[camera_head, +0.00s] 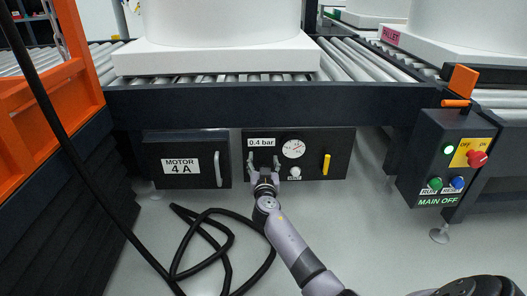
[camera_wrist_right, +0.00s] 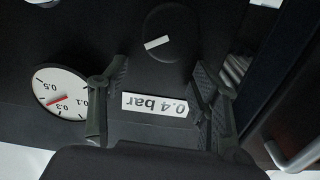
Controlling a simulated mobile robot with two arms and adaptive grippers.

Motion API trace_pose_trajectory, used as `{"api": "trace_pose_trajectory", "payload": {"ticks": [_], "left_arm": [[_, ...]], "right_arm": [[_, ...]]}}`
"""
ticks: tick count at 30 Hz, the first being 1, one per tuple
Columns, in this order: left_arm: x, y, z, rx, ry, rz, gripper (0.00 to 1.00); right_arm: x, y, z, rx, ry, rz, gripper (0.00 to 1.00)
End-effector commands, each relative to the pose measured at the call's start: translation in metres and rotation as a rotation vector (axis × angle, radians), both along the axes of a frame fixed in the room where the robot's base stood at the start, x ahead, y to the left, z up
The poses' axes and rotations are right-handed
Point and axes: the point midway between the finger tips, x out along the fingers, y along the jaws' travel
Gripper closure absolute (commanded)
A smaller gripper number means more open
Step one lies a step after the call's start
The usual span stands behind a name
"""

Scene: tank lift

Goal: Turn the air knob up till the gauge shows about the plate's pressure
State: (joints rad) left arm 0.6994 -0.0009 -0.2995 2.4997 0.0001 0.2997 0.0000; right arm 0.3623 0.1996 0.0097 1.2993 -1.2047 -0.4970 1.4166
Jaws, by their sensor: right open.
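The plate reading 0.4 bar (camera_head: 261,142) is on a dark panel under the conveyor; it shows upside down in the right wrist view (camera_wrist_right: 155,105). The round white gauge (camera_head: 293,149) is right of the plate. In the right wrist view the gauge (camera_wrist_right: 58,85) has a short red needle, whose exact reading I cannot make out. The black air knob (camera_wrist_right: 170,27) with a white mark shows in that view, beyond the fingertips; my gripper hides it in the head view. My right gripper (camera_head: 263,161) is open and empty, apart from the knob. My left gripper is out of view.
A yellow handle (camera_head: 326,164) and a small white knob (camera_head: 295,172) are on the same panel. Left of it is the MOTOR 4 A box (camera_head: 182,184). A black hose (camera_head: 225,233) coils on the floor. A switch box (camera_head: 446,165) stands right.

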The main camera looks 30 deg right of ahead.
Motion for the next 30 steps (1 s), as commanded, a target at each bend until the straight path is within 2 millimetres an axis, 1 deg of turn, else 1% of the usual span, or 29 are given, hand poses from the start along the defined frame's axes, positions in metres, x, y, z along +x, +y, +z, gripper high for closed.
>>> {"api": "trace_pose_trajectory", "payload": {"ticks": [1,3,7,12,30], "left_arm": [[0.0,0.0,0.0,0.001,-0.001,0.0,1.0],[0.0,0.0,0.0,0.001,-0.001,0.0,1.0],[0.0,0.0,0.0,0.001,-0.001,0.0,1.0],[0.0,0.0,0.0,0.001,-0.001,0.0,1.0],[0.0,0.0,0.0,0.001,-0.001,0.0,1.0]], "right_arm": [[0.0,0.0,0.01,0.003,-0.005,0.001,0.43],[0.0,-0.001,0.022,0.002,-0.005,-0.001,0.43],[0.0,-0.001,0.04,0.002,-0.005,0.0,0.43],[0.0,-0.001,0.053,0.0,-0.001,-0.001,0.43],[0.0,-0.001,0.055,-0.001,0.001,0.0,0.43]]}}
